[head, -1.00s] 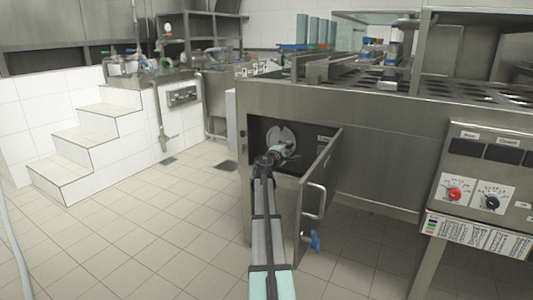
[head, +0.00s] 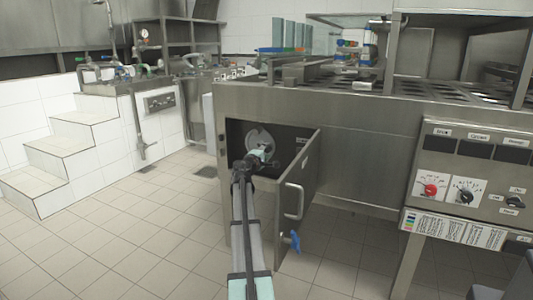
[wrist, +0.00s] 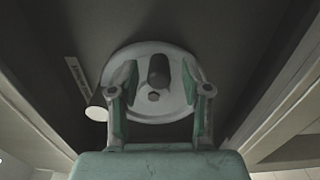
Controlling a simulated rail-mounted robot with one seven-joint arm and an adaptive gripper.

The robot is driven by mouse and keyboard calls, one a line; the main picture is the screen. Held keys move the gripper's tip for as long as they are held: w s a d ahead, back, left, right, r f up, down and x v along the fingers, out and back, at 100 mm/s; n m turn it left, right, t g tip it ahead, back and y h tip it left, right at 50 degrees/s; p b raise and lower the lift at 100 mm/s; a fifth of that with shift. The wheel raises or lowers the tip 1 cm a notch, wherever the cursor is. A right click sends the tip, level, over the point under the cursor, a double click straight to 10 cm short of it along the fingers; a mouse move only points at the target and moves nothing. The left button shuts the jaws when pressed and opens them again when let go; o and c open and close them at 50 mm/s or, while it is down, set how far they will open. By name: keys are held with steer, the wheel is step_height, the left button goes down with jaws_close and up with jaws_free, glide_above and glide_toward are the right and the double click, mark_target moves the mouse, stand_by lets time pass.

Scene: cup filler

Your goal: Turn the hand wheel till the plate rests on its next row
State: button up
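The hand wheel (head: 259,138), a pale round disc, sits inside an open compartment low on the front of the steel machine. The wrist view shows its face (wrist: 150,112), with a dark hub (wrist: 158,70) and a pale knob (wrist: 96,112) at its lower left edge. My gripper (wrist: 159,75) is at the wheel, its two fingers apart on either side of the hub with visible gaps. Whether a fingertip touches the wheel I cannot tell. In the head view my gripper (head: 262,153) partly covers the wheel. A plate with rows of holes (head: 450,92) shows on the machine's top.
The compartment door (head: 303,180) stands open just right of my arm, with a handle and a blue item (head: 295,241) low down. A control panel (head: 465,180) is at the right. White steps (head: 55,155) stand at the left. The tiled floor between is clear.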

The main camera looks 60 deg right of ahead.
steer(key=a, duration=1.2)
steer(key=shift+s, duration=0.45)
stand_by(0.9)
